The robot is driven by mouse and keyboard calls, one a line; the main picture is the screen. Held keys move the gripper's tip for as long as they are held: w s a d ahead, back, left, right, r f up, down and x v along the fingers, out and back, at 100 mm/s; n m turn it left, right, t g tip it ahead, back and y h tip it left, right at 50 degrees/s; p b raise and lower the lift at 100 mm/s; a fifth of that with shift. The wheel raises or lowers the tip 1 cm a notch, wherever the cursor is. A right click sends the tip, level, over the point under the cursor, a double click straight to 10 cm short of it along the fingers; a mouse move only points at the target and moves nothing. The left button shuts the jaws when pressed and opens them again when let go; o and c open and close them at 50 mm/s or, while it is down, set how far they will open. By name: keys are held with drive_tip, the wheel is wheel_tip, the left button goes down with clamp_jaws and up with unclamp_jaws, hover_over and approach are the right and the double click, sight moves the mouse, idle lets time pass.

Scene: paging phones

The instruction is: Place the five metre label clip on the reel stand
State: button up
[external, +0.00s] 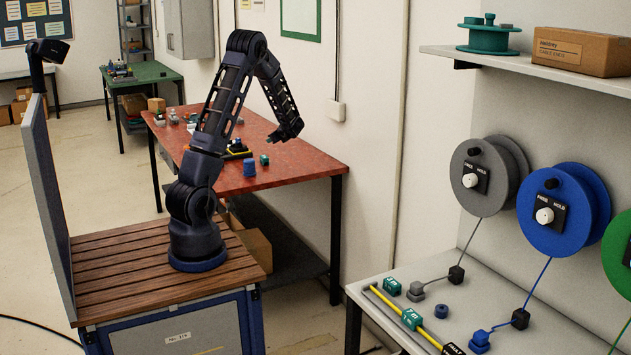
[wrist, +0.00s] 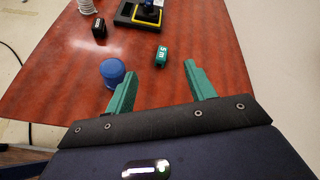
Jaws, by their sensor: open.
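The green label clip marked "5 m" (wrist: 161,56) lies on the red table, just beyond my fingertips in the wrist view. It also shows as a small green block (external: 264,159) in the external view. My gripper (wrist: 160,69) is open and empty, with its two green fingers spread and pointing toward the clip. In the external view my gripper (external: 286,134) hangs above the red table's right part. No thing is clearly marked as the reel stand; wall-side reels, one grey (external: 468,160) and one blue (external: 550,190), stand at a grey bench on the right.
A blue ribbed cylinder (wrist: 112,73) stands left of the clip on the red table (wrist: 60,65). A black and yellow base (wrist: 138,14) with a blue part lies beyond. Green clips (external: 411,318) and a yellow strip (external: 385,300) lie on the grey bench (external: 445,262).

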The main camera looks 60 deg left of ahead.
sight(264, 159)
drive_tip(key=a+f+m, duration=0.2)
drive_tip(key=a+f, duration=0.1)
drive_tip(key=f, duration=0.1)
drive_tip(key=a+f+m, duration=0.2)
drive_tip(key=a+f, duration=0.2)
drive_tip(key=f, duration=0.1)
drive_tip(key=w+a+f+m+t, duration=0.1)
drive_tip(key=a+f+m, duration=0.1)
drive_tip(key=a+f, duration=0.1)
drive_tip(key=shift+w+a+f+y, duration=0.1)
drive_tip(key=shift+a+f+y, duration=0.05)
drive_tip(key=shift+f, duration=0.3)
drive_tip(key=shift+a+f+y, duration=0.1)
drive_tip(key=shift+f+y, duration=0.05)
drive_tip(key=shift+f, duration=0.25)
drive_tip(key=x, duration=1)
drive_tip(key=shift+a+f, duration=0.15)
drive_tip(key=shift+f, duration=0.05)
drive_tip(key=shift+c, duration=0.2)
drive_tip(key=c, duration=1.1)
